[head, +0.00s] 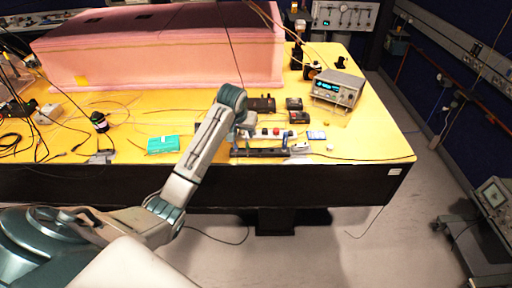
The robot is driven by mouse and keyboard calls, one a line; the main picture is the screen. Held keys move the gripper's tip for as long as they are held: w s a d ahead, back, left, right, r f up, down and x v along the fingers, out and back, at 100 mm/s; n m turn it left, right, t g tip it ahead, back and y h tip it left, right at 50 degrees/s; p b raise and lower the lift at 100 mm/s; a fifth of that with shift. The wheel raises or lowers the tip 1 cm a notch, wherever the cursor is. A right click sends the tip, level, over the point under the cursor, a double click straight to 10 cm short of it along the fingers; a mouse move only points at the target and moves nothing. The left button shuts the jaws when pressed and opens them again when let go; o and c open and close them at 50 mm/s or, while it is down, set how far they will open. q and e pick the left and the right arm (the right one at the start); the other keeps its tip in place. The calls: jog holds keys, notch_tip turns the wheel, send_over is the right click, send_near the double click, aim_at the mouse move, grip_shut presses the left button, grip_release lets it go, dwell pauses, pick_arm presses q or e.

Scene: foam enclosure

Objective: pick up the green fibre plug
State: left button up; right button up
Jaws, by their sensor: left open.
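My left arm reaches up from the lower left and bends down over the front of the yellow table. Its left gripper (240,132) is open, small in the head view and partly hidden by its own wrist. It is at the left end of a dark, low rack (262,153) near the table's front edge. Small coloured parts, including red and blue ones, stand along this rack. A green fibre plug is too small to tell apart among them. I see nothing held in the gripper. My right gripper is not in view.
A turquoise box (163,145) lies left of the arm. Small black boxes (298,117) and a bench instrument (337,88) stand behind and right of the rack. A large pink foam block (165,55) fills the back. Loose cables cross the left. The table's front right is mostly clear.

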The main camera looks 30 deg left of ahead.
pick_arm(q)
jog(key=p, duration=0.1)
send_over(247, 146)
jog(key=s, duration=0.2)
notch_tip(247, 146, down, 4)
jog(key=shift+w+a+f, duration=0.1)
jog(key=f+p, duration=0.1)
jog(key=w+f+p, duration=0.1)
jog(key=f, duration=0.1)
jog(key=f+p, duration=0.1)
jog(key=shift+w+d+f, duration=0.15)
jog(key=shift+d, duration=0.1)
jog(key=shift+w+f, duration=0.15)
jog(key=shift+f, duration=0.25)
jog(key=shift+a, duration=0.1)
grip_shut()
